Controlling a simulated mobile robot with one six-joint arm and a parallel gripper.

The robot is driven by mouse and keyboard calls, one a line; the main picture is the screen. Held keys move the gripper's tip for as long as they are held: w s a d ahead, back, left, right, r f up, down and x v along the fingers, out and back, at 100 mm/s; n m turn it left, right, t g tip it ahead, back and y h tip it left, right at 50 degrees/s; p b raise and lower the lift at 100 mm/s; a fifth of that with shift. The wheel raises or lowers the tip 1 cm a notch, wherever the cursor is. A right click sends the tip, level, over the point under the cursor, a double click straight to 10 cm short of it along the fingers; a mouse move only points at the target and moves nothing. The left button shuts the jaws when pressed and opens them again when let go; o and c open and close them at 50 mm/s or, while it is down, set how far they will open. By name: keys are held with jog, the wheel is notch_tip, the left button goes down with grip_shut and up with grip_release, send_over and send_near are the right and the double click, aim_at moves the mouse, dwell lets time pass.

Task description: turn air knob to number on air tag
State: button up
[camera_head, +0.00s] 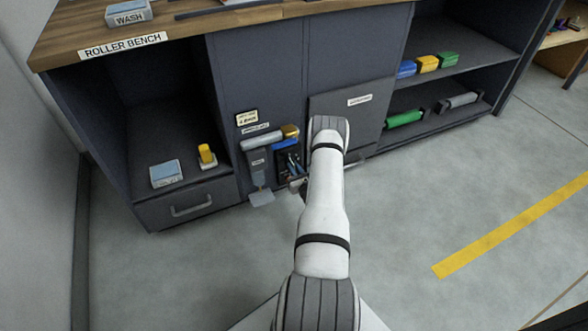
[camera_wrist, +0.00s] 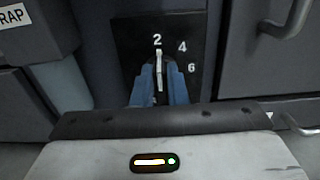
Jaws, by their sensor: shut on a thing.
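The air knob (camera_wrist: 158,67) shows in the wrist view on a black dial plate (camera_wrist: 128,45) marked 2, 4 and 6. Its pale pointer stands upright, just under the 2. My gripper (camera_wrist: 160,78) has its blue fingers shut on the knob, one on each side. The fingers hide most of the knob's body. In the head view a small cream tag (camera_head: 247,118) is on the cabinet front above the dial; its small print seems to show a 4. My gripper (camera_head: 294,164) is partly hidden there beside my arm.
A grey dispenser (camera_head: 258,165) is just left of the dial. A drawer handle (camera_wrist: 291,20) and a panel (camera_head: 372,108) are close on the right. Open shelves hold coloured blocks and rollers (camera_head: 405,119). The floor (camera_head: 440,180) in front is clear.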

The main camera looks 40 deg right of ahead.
grip_shut()
jog(key=shift+a, duration=0.1)
jog(key=shift+m, duration=0.4)
jog(key=m, duration=0.2)
jog(key=m+b, duration=0.1)
jog(key=m, duration=0.5)
jog(key=shift+d+f+b, duration=0.15)
jog(key=shift+d+b, duration=0.2)
jog(key=shift+b, duration=0.05)
jog(key=o, duration=0.6)
grip_release()
